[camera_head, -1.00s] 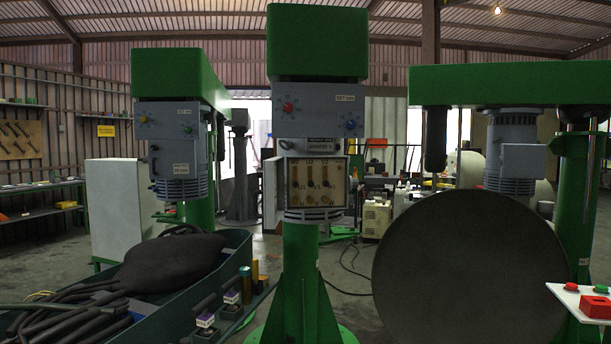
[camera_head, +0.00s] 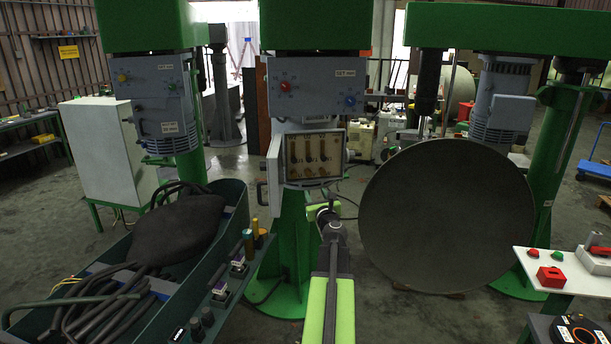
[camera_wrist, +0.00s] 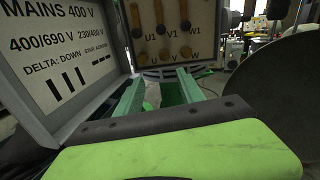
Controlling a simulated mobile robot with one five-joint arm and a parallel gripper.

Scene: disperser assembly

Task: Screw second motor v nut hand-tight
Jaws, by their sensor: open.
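The motor terminal box (camera_head: 314,156) hangs open on the middle green machine, with brass links and terminals in two rows. In the wrist view its terminal board (camera_wrist: 205,15) shows upper labels U1, V1, W1 and lower labels U, V, W. A brass stud or nut (camera_wrist: 164,54) shows near the V label; I cannot tell nuts from studs at this size. My gripper (camera_wrist: 158,88) is open and empty, its two green fingers pointing toward the box, below the lower terminals and apart from them. In the head view my gripper (camera_head: 326,210) is below the box.
The open box door (camera_wrist: 60,60), with a wiring label, stands close on the left in the wrist view. A large dark disc (camera_head: 433,217) stands to the right. A green bin (camera_head: 225,200) with cables and a dark bag is at left. A white table (camera_head: 565,262) is at lower right.

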